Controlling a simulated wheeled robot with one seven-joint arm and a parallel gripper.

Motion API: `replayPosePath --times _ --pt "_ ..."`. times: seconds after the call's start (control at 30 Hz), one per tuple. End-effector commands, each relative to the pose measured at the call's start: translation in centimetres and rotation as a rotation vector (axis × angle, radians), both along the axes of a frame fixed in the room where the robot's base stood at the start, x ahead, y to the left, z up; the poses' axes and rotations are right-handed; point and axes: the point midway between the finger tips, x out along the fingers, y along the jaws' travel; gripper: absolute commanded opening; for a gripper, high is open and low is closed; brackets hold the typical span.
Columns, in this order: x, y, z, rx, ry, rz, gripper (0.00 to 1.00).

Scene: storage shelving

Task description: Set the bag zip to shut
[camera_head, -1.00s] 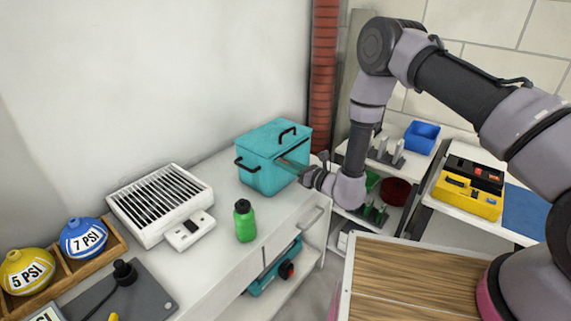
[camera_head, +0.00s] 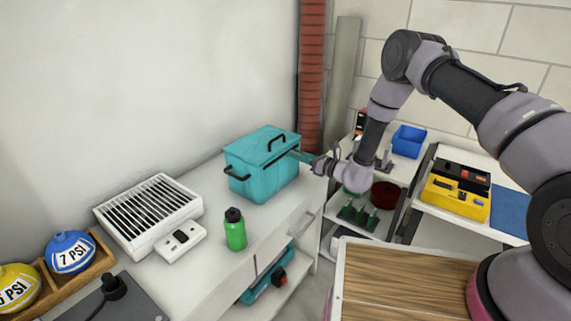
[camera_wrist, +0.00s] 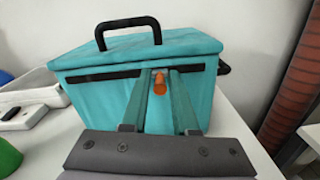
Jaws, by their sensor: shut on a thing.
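The bag is a teal box-shaped bag (camera_head: 262,178) with black handles, upright on the white counter. It also fills the middle of the wrist view (camera_wrist: 105,100). The zip is a dark strip (camera_wrist: 105,74) along the upper front face, with an orange pull (camera_wrist: 159,85) right of the strip's middle. My gripper (camera_wrist: 163,74) has its two teal fingers on either side of the orange pull and is shut on it.
A green bottle (camera_head: 235,232) stands on the counter in front of the bag. A white slatted unit (camera_head: 148,214) lies to the left. A red ribbed column (camera_head: 312,80) rises behind the bag. Shelves with a blue bin (camera_head: 408,141) stand to the right.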

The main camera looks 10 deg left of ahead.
Motion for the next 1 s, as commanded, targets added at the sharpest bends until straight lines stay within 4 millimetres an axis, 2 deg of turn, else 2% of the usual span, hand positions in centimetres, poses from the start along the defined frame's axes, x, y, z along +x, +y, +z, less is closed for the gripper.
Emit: replayPosePath --times 0.1,0.3,0.73,0.77,0.8,1.0 --pt "2.2 -1.0 0.0 0.002 -0.001 -0.003 0.00" --pt "4.2 -1.8 0.0 0.002 -0.001 0.000 0.00" --pt "4.6 -2.0 0.1 0.002 0.000 0.000 0.00" --pt "4.6 -2.0 0.0 0.002 0.000 0.000 0.35" --pt "4.6 -2.0 0.1 0.002 0.000 0.000 0.45" --pt "4.6 -2.0 0.0 0.001 0.001 0.000 0.45"
